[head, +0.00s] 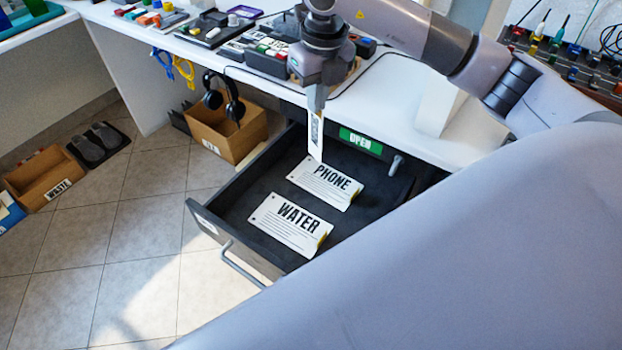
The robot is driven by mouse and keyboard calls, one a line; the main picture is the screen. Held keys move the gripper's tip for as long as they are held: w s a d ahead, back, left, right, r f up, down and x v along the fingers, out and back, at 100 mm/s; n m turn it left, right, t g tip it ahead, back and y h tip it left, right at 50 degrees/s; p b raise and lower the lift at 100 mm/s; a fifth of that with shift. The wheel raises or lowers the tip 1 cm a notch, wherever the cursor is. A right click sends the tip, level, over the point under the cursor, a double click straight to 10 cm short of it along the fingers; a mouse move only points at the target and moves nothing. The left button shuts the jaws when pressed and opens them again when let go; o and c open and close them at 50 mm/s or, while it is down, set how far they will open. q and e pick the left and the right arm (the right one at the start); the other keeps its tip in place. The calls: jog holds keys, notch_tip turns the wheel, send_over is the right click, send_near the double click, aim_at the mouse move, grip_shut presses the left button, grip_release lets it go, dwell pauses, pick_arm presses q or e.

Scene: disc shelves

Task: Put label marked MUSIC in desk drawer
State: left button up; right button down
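My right gripper (317,104) points down over the open desk drawer (237,203) and is shut on a white label (315,138). The label hangs upright with its print turned sideways, so I cannot read its word for sure. Its lower end is near the back of the drawer; I cannot tell whether it touches the floor of the drawer. Two white labels lie flat inside, PHONE (325,184) and, nearer the front, WATER (290,224). My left gripper is not in view.
A green OPEN sign (361,141) is at the drawer's back. The white desk (400,105) holds small items. A cardboard box (226,130) with headphones (223,98) stands left of the drawer. A WASTE box (45,179) and sandals (100,144) are on the floor.

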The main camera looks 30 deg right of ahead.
aim_at(317, 159)
notch_tip(317, 159, down, 18)
jog(key=b, duration=0.2)
jog(key=shift+f, duration=0.15)
jog(key=c, duration=1.4)
grip_release()
jog(key=shift+d, duration=0.1)
jog(key=shift+r, duration=0.25)
jog(key=r, duration=0.4)
jog(key=s+r+p, duration=0.1)
jog(key=r, duration=0.7)
jog(key=shift+s+p, duration=0.25)
jog(key=shift+p, duration=0.05)
